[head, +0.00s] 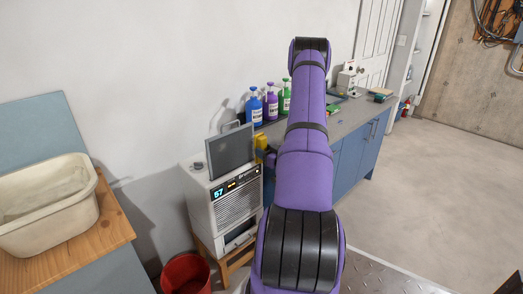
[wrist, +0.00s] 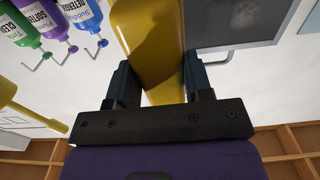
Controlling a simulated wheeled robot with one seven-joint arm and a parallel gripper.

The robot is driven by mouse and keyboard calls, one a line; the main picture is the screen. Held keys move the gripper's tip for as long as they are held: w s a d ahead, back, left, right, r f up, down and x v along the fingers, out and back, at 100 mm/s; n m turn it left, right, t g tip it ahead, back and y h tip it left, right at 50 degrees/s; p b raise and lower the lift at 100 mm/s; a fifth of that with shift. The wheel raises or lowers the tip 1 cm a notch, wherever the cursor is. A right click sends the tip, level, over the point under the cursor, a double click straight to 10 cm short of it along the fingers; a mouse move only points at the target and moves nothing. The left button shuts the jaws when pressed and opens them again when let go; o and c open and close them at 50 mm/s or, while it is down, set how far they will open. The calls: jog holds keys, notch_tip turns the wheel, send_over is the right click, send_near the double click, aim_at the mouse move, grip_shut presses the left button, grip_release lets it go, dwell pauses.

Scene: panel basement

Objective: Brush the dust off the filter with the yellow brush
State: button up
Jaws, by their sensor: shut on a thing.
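The filter (head: 230,152) is a dark grey framed panel standing on top of the white dehumidifier (head: 225,205) in the head view. In the wrist view part of the filter (wrist: 215,32) shows at the upper right, with a pale brownish dust patch on it. The yellow brush (wrist: 150,35) is between the jaws of my gripper (wrist: 155,82), which is shut on it. The brush runs upward out of the wrist view beside the filter; whether they touch I cannot tell. In the head view my arm hides most of the gripper, and a bit of yellow (head: 261,146) shows just right of the filter.
Blue (head: 254,108), purple (head: 270,103) and green (head: 284,98) pump bottles stand on the counter behind my arm. A cream sink (head: 45,205) is at left and a red bucket (head: 186,274) on the floor. Another yellow object (wrist: 30,113) shows in the wrist view. Floor at right is clear.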

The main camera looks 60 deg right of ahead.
jog(key=shift+s, duration=0.1)
jog(key=v, duration=0.3)
dwell(0.5)
dwell(0.3)
jog(key=w+a+r, duration=0.1)
jog(key=w+a, duration=0.2)
jog(key=a, duration=0.4)
jog(key=w+a+r, duration=0.1)
jog(key=w+a, duration=0.1)
jog(key=a, duration=0.5)
jog(key=shift+a+x, duration=0.2)
jog(key=shift+x, duration=2.75)
jog(key=shift+x, duration=0.9)
jog(key=shift+f, duration=0.1)
